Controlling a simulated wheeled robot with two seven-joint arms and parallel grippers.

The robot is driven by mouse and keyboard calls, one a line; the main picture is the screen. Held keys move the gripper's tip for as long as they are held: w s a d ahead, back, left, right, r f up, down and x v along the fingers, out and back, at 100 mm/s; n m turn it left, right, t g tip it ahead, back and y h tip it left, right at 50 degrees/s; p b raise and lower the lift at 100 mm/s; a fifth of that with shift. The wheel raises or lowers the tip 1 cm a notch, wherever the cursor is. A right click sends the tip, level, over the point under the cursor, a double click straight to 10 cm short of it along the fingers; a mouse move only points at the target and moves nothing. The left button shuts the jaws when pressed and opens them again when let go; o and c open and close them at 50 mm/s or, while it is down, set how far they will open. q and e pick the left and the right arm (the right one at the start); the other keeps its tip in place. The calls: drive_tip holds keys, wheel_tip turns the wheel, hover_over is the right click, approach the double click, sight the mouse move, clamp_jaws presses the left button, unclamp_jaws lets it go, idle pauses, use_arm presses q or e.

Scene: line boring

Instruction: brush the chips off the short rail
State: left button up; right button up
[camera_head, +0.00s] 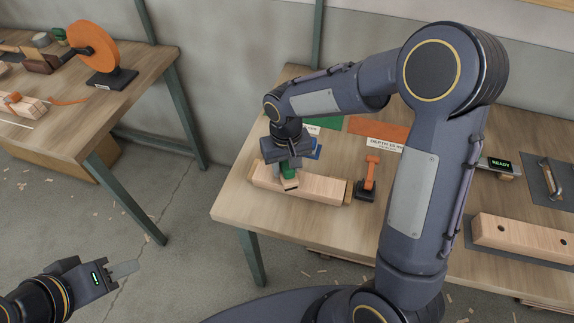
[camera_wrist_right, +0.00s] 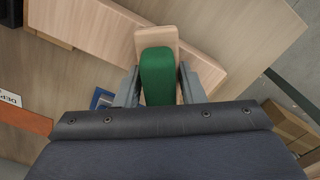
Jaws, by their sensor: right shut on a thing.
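The short rail (camera_head: 325,188) is a pale wooden beam lying on the bench near its left end. It also crosses the right wrist view (camera_wrist_right: 85,22) diagonally. My right gripper (camera_head: 288,168) is over the left part of this rail, shut on a brush with a green grip (camera_wrist_right: 158,75) and a wooden block (camera_wrist_right: 156,35). The brush head is at the rail's top; whether it touches is unclear. I cannot make out chips on the rail. My left gripper (camera_head: 124,268) is low at the left, over the floor, away from the bench; its finger gap cannot be judged.
An orange clamp-like device (camera_head: 370,178) stands at the rail's right end. Green and orange mats (camera_head: 378,130) lie behind. A longer beam with holes (camera_head: 525,234) is at the right, near a READY display (camera_head: 499,164). Another bench (camera_head: 120,92) stands left, with floor between.

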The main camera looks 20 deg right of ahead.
drive_tip(key=shift+w+a, duration=0.7)
drive_tip(key=shift+a, duration=0.35)
drive_tip(key=shift+w+a, duration=0.65)
drive_tip(key=shift+a, duration=0.35)
drive_tip(key=shift+s+d, duration=0.1)
drive_tip(key=shift+d, duration=0.05)
drive_tip(key=shift+s+d, duration=0.35)
drive_tip(key=shift+d, duration=0.25)
drive_tip(key=shift+s+d, duration=0.5)
drive_tip(key=shift+d, duration=0.2)
drive_tip(key=shift+s+d, duration=0.45)
drive_tip(key=shift+d, duration=0.25)
drive_tip(key=shift+b, duration=0.3)
